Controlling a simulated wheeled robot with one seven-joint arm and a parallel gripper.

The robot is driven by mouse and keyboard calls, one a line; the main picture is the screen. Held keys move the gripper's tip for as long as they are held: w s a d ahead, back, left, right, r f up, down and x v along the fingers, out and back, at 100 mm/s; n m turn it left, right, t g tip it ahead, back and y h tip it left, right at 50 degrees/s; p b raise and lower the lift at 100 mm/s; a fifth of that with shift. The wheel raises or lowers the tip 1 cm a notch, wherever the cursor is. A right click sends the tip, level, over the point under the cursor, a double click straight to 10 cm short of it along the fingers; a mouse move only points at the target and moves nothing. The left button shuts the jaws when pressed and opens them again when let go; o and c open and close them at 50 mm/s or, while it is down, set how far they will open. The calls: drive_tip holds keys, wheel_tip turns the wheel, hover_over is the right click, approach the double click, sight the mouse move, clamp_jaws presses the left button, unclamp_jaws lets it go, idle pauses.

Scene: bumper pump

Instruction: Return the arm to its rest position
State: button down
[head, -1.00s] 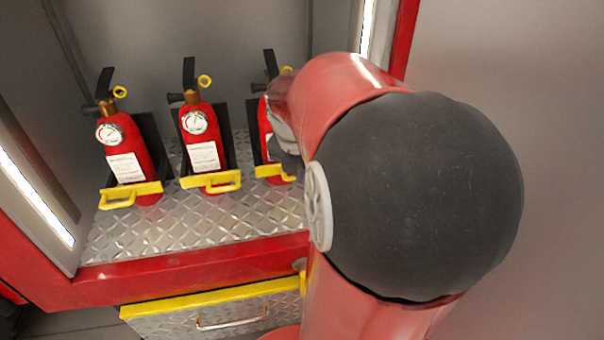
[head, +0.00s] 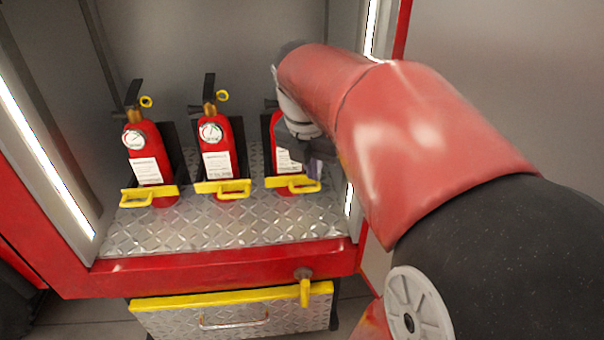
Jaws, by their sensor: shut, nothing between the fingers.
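My red arm reaches in from the right of the head view into the lit compartment. My gripper (head: 321,170) hangs partly in view at the end of the arm, shut and empty, just right of the right-hand fire extinguisher (head: 285,160). The arm's wrist covers the top of that extinguisher, and I cannot tell whether the gripper touches it. The left extinguisher (head: 146,150) and middle extinguisher (head: 215,145) stand in black holders behind yellow latches, clear of the arm.
The extinguishers stand on a diamond-plate shelf (head: 230,229) with a red front edge. A yellow valve lever (head: 305,292) sticks out below it, above a drawer with a metal handle (head: 234,323). A grey panel (head: 500,80) fills the right side.

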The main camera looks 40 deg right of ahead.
drive_tip(key=shift+r, duration=0.25)
drive_tip(key=shift+s+a, duration=0.1)
idle(0.3)
drive_tip(key=s+a+f+m+t+y, duration=0.1)
drive_tip(key=s+a+f+m+t, duration=0.1)
drive_tip(key=a+m, duration=0.6)
drive_tip(key=s+a+f+m+t+y, duration=0.1)
drive_tip(key=s+a+f+m, duration=0.3)
drive_tip(key=a+m, duration=0.5)
drive_tip(key=shift+s+m+t, duration=0.5)
drive_tip(key=shift+m+t, duration=0.3)
drive_tip(key=shift+m, duration=2.2)
drive_tip(key=shift+a, duration=0.1)
